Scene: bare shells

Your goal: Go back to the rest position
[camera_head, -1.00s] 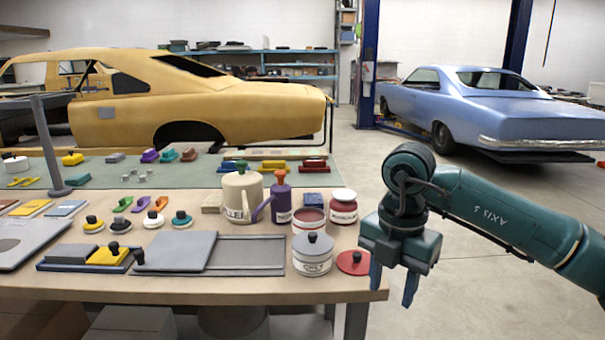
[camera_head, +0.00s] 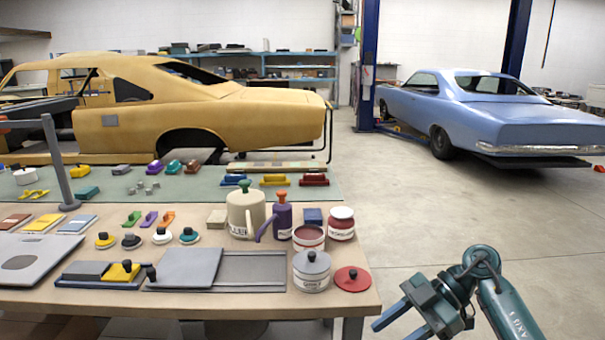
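My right gripper (camera_head: 392,331) shows at the bottom right, past the right end of the workbench (camera_head: 200,298) and low over the floor side. My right arm comes in from the bottom edge, bent at a round joint. My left arm and gripper are not in view.
The bench holds a beige can (camera_head: 245,215), a purple jug (camera_head: 281,218), a grey-lidded jar (camera_head: 312,272), red-and-white jars, a red lid (camera_head: 352,279) and a grey sliding plate (camera_head: 188,268). A grey post (camera_head: 58,165) stands left. Floor (camera_head: 440,225) right of the bench is clear.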

